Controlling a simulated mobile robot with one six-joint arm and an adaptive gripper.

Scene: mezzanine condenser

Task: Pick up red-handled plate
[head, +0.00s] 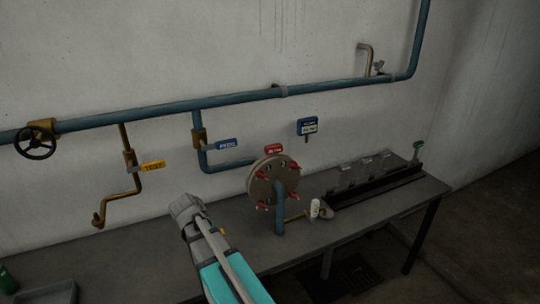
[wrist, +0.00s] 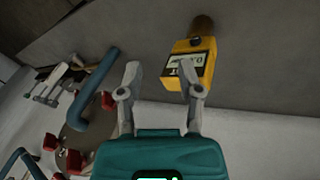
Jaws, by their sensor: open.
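The round grey-brown plate (head: 262,188) with several red handles around its rim stands upright above the bench in the head view. A blue pipe meets its front and hides part of it. In the wrist view part of the plate (wrist: 70,160) shows at the lower left with red handles, cut by my gripper's body and the pipe. My gripper (wrist: 160,78) is open, with nothing visible between its fingertips. The plate lies to the left of the fingers in that view, apart from them. The fingers are not clear in the head view.

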